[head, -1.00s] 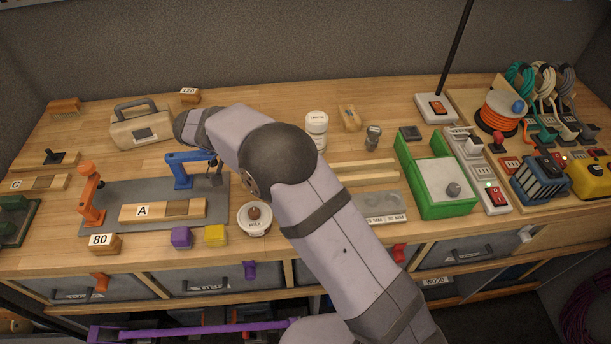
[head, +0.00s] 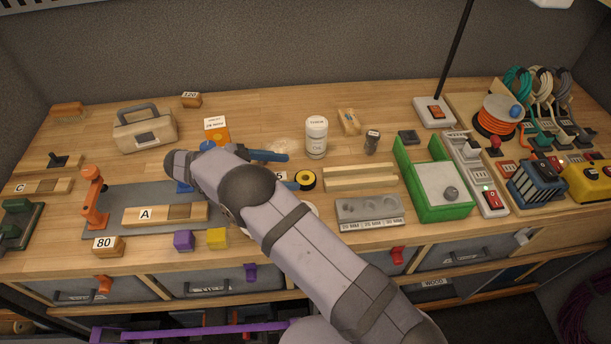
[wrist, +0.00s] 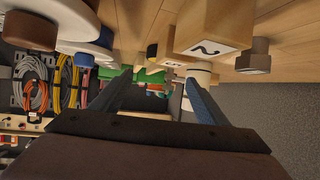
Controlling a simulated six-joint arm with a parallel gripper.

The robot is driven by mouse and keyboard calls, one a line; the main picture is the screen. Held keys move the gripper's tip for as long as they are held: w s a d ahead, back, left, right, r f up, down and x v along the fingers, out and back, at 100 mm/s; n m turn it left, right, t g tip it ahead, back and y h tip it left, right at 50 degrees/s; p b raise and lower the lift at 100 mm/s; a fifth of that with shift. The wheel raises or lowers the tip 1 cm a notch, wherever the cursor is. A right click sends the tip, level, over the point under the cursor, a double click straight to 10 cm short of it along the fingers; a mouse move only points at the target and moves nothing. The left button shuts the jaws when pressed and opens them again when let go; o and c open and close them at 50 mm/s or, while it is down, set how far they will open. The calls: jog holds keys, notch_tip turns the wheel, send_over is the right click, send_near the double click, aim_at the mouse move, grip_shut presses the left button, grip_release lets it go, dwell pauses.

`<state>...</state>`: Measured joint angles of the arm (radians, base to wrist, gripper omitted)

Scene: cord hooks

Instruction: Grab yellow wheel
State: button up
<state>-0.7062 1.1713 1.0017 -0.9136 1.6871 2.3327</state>
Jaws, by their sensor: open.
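The yellow wheel (head: 306,180), a small yellow ring with a dark centre, lies on the bench in the head view, right of my arm's bend. In the wrist view a small dark round thing with a yellow edge (wrist: 152,50) shows beyond the fingers; it looks like the wheel. My gripper (head: 279,169) points right across the bench, its blue fingers partly hidden by my arm, with the wheel close by its lower fingertip. In the wrist view my gripper (wrist: 161,76) is open with nothing held between its fingers. Whether a finger touches the wheel cannot be told.
A white jar (head: 316,138) stands behind the wheel. Pale wooden strips (head: 360,177) and a grey holed block (head: 369,209) lie to its right, then a green box (head: 443,187). An orange-and-white box (head: 216,130) stands behind my arm. A numbered wooden block (wrist: 205,30) is close in the wrist view.

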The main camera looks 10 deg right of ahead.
aim_at(309, 178)
jog(key=shift+f, duration=1.1)
jog(key=shift+d+p, duration=0.5)
jog(key=shift+p, duration=0.2)
jog(key=p+x, duration=0.2)
jog(key=x, duration=0.1)
jog(key=shift+w, duration=0.1)
jog(key=shift+d+f, duration=0.4)
jog(key=shift+f, duration=0.05)
jog(key=shift+w, duration=0.1)
jog(key=c, duration=1.2)
